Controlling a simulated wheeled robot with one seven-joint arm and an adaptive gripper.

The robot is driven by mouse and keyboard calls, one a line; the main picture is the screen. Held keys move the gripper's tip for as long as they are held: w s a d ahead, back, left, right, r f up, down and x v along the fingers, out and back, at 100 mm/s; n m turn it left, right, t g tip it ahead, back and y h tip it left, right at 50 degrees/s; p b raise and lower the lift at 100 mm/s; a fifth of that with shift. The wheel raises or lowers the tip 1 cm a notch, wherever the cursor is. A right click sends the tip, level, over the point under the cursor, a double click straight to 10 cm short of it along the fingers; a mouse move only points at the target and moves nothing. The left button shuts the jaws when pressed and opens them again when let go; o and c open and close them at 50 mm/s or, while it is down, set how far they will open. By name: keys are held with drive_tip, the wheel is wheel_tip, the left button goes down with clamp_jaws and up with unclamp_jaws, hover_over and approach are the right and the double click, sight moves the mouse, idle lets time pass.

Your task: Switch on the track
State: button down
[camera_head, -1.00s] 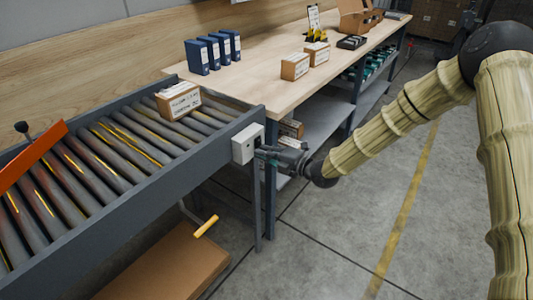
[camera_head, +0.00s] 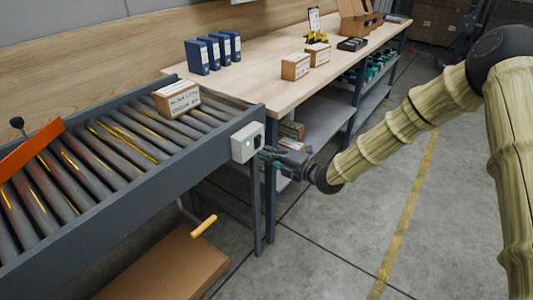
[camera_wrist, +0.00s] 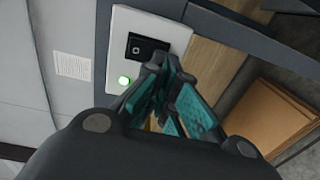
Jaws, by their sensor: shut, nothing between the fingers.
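The track is a grey roller conveyor (camera_head: 190,159) on the left in the head view. A white switch box (camera_head: 243,154) is fixed to its end. In the wrist view the box (camera_wrist: 121,61) shows a black switch (camera_wrist: 148,47) and a lit green lamp (camera_wrist: 124,81). My gripper (camera_head: 265,154) is just right of the box, with a small gap seeming to separate them. Its teal-padded fingers (camera_wrist: 165,88) are closed and empty, below and right of the switch in the wrist view. They cover part of the box's lower edge.
A labelled carton (camera_head: 177,99) sits on the rollers, and an orange bar (camera_head: 30,148) crosses the track at the left. A wooden workbench (camera_head: 255,76) with binders and small boxes stands behind my gripper.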

drive_tip(key=f+b+v, duration=0.1)
drive_tip(key=f+v, duration=0.1)
drive_tip(key=v, duration=1)
